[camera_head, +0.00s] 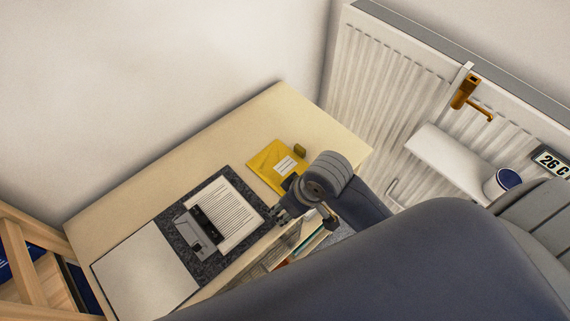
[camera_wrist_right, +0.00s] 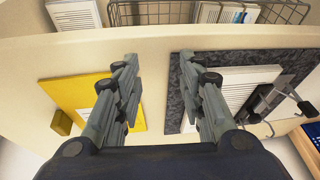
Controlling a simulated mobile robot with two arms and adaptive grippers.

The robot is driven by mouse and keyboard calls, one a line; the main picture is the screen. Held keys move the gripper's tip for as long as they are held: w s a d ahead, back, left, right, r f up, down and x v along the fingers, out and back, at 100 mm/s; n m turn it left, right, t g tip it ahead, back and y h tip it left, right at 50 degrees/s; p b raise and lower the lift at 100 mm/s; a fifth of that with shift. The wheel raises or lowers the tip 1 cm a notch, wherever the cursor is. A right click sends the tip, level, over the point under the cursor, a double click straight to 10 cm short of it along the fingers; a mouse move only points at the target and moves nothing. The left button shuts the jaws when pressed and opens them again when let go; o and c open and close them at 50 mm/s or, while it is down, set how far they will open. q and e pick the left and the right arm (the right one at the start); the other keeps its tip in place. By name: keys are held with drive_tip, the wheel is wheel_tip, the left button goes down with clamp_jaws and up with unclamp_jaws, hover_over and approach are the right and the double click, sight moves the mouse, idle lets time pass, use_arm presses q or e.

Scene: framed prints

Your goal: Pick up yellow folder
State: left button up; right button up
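The yellow folder (camera_head: 262,161) with a white label lies flat on the pale desk, near its right end. It also shows in the right wrist view (camera_wrist_right: 80,118), on the left, partly hidden behind one finger. My right gripper (camera_head: 283,208) is beside the folder, toward the desk's front edge. In the right wrist view its two fingers (camera_wrist_right: 158,62) are spread apart with bare desk between them. They hold nothing. My left gripper is not in view.
A small yellow block (camera_head: 299,151) sits beside the folder. A radiator (camera_head: 385,75) stands right.

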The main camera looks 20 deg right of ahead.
drive_tip(key=shift+n+g, duration=0.4)
drive_tip(key=shift+n, duration=0.2)
drive_tip(key=w, duration=0.2)
drive_tip(key=w+r, duration=0.1)
drive_tip(key=w, duration=0.2)
drive_tip(key=shift+a, duration=0.1)
drive_tip(key=shift+g+h, duration=0.4)
drive_tip(key=w+d, duration=0.1)
drive_tip(key=w+d+r, duration=0.1)
drive_tip(key=w, duration=0.1)
drive_tip(key=shift+w+r, duration=0.2)
drive_tip(key=w+d+r+m+g+h, duration=0.1)
drive_tip(key=w+d+r+h, duration=0.1)
drive_tip(key=w+d+r, duration=0.6)
hover_over(300, 148)
wheel_tip(300, 148, down, 6)
drive_tip(key=shift+s, duration=0.1)
drive_tip(key=shift+f+p, duration=0.8)
drive_tip(key=shift+f, duration=1.85)
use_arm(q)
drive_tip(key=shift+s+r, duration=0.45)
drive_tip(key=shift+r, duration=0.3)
use_arm(e)
clamp_jaws()
